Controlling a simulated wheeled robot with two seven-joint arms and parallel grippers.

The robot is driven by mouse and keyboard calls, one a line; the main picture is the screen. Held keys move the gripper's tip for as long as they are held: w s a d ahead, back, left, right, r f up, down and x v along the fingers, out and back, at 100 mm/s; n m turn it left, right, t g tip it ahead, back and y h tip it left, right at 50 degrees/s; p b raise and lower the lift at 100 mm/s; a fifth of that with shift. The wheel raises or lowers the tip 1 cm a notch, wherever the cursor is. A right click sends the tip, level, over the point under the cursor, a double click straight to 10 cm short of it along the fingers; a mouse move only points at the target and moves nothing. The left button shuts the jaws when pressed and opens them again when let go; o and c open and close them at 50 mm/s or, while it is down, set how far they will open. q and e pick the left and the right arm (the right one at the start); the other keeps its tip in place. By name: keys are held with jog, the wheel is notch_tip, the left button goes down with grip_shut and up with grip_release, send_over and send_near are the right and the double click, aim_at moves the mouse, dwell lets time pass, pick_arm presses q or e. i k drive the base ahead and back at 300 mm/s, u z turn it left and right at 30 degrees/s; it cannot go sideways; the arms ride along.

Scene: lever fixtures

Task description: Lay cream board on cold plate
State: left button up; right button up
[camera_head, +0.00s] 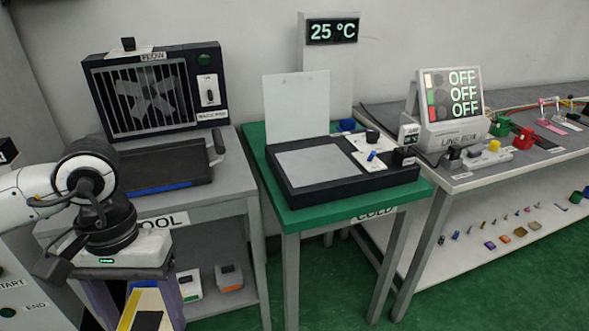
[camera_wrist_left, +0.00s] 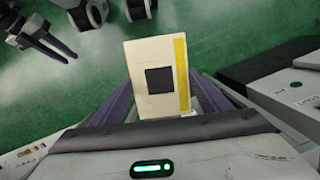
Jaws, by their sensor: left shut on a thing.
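The cream board (camera_head: 146,303) has a yellow stripe along one edge and a dark square in its middle. It also shows in the left wrist view (camera_wrist_left: 144,54). My left gripper (camera_head: 138,290) is shut on it, with a purple finger on either side, low in front of the left bench. The cold plate (camera_head: 318,165) is a bare grey surface in a black housing on the green table, to the right of my gripper and farther back. A pale upright panel stands at its rear.
The green table (camera_head: 300,220) carries a COLD label. A display (camera_head: 332,31) behind it reads 25 °C. The left bench (camera_head: 225,180) holds a black barred fixture (camera_head: 155,90) and a dark tray-like unit. A right bench holds a panel reading OFF (camera_head: 455,95) and small parts.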

aim_at(315, 164)
jog(key=z, duration=2.25)
jog(key=i, duration=1.55)
jog(key=u, duration=2.05)
